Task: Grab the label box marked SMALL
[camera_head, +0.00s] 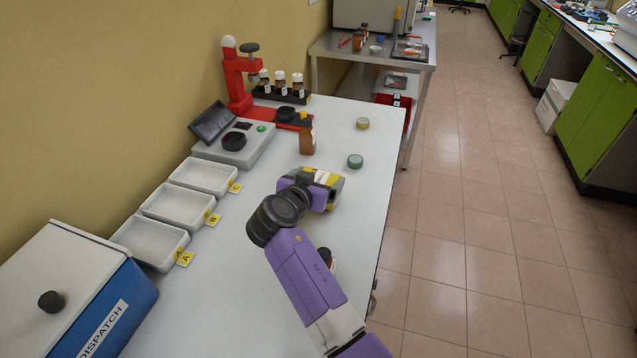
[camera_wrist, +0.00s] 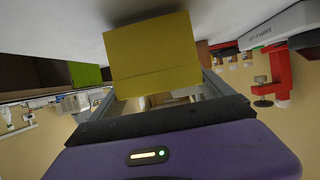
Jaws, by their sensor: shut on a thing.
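My gripper (camera_wrist: 165,95) is shut on a yellow box (camera_wrist: 150,55), which fills the space between the fingers in the wrist view. No marking shows on the faces turned to the wrist camera, so I cannot read a label there. In the head view, the yellow box (camera_head: 327,178) shows at the end of my purple arm, over the middle of the white bench. It has a pale patch on top, too small to read. I cannot tell from these views whether it touches the bench top.
A brown bottle (camera_head: 307,138), a green roll (camera_head: 355,161) and a yellowish roll (camera_head: 362,123) stand beyond my gripper. White trays (camera_head: 157,262) marked A, B and C line the left. A blue DISPATCH box (camera_head: 115,310) is at near left. The bench's right side is mostly clear.

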